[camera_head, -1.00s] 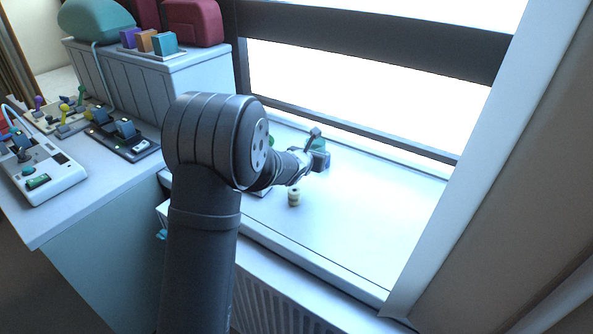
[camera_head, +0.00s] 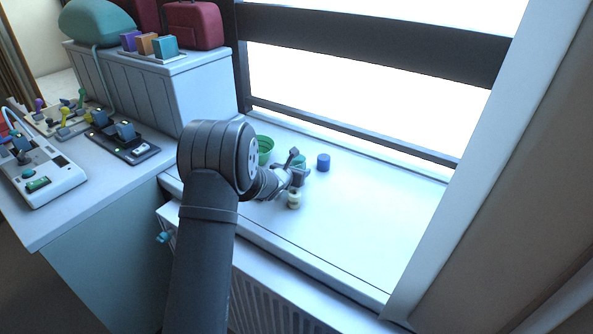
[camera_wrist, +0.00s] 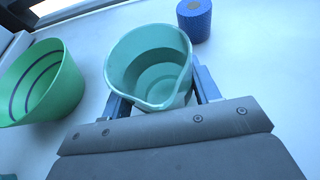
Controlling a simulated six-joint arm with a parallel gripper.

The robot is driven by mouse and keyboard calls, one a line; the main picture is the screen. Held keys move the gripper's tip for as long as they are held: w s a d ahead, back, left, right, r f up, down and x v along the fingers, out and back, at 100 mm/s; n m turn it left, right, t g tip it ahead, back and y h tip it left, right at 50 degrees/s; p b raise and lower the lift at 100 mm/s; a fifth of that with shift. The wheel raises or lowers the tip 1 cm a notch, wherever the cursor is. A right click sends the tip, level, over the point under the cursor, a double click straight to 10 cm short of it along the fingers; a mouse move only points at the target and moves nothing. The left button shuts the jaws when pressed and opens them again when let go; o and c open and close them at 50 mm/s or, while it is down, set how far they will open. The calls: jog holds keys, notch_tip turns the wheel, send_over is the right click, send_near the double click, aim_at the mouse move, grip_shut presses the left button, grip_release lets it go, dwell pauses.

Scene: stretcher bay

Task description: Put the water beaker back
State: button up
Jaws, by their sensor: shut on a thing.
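The water beaker is a teal cup with a pouring lip. In the wrist view the beaker (camera_wrist: 150,62) sits between the two fingers of my gripper (camera_wrist: 163,100), which is shut on it. It looks empty from above. In the head view my gripper (camera_head: 297,172) is over the white window sill, and a little of the beaker (camera_head: 300,160) shows behind it. I cannot tell whether the beaker's base touches the sill.
A green pot (camera_head: 264,148) stands left of the beaker, and a blue cylinder (camera_head: 323,162) stands to its right. A small cream spool-like object (camera_head: 294,199) stands just in front of my gripper. The sill (camera_head: 375,215) is clear on the right.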

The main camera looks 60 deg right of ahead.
jog(key=shift+f, duration=0.1)
jog(key=o, duration=1.1)
jog(key=shift+f, duration=0.1)
jog(key=shift+c, duration=0.2)
jog(key=shift+a+r, duration=0.1)
jog(key=shift+r, duration=0.15)
jog(key=v, duration=1.1)
jog(key=shift+a+r, duration=0.2)
jog(key=shift+a, duration=0.15)
jog(key=x, duration=1.2)
jog(key=shift+s+d+r, duration=0.1)
jog(key=shift+r, duration=0.6)
